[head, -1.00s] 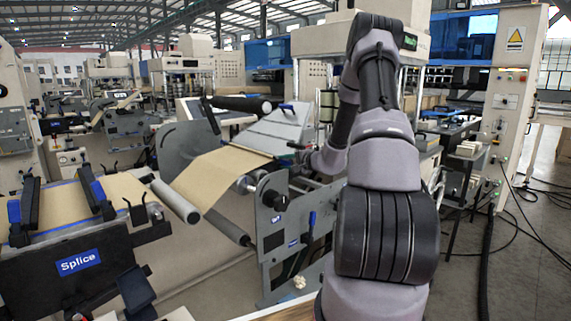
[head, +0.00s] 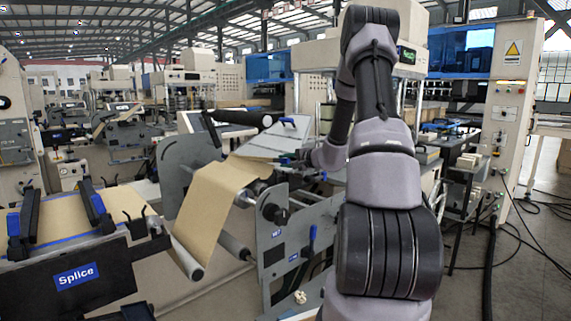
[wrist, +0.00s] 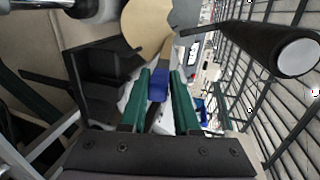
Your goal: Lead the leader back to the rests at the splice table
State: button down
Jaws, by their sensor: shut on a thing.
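The brown kraft leader (head: 215,205) hangs from the unwind stand in the head view, running from beside my gripper down to a low roller. My gripper (head: 287,161) is at the web's upper right end, small and partly hidden by my arm. In the wrist view the green fingers of my gripper (wrist: 161,95) are shut on a blue tab (wrist: 157,87), with brown paper (wrist: 150,28) just beyond it. How the tab joins the paper is not clear. The splice table (head: 95,290), marked Splice, stands at the left with dark, blue-marked clamps (head: 97,207) over brown paper.
The unwind stand has grey side plates (head: 285,235) and a roller (head: 190,262) towards the splice table. A pale panel (head: 275,140) lies behind the web. A dark bar (wrist: 255,45) and wire mesh show close by in the wrist view. Cables lie on the floor at right.

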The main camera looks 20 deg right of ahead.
jog(key=shift+s+f+t, duration=0.1)
jog(key=shift+t, duration=0.3)
jog(key=shift+r+t, duration=0.2)
jog(key=shift+t, duration=0.1)
notch_tip(320, 180, up, 9)
jog(key=a, duration=0.2)
jog(key=shift+s+a+f, duration=0.15)
jog(key=shift+s+a, duration=0.15)
jog(key=shift+s, duration=0.1)
jog(key=shift+f+t+y, duration=0.5)
jog(key=shift+f+y, duration=0.1)
jog(key=shift+f, duration=0.6)
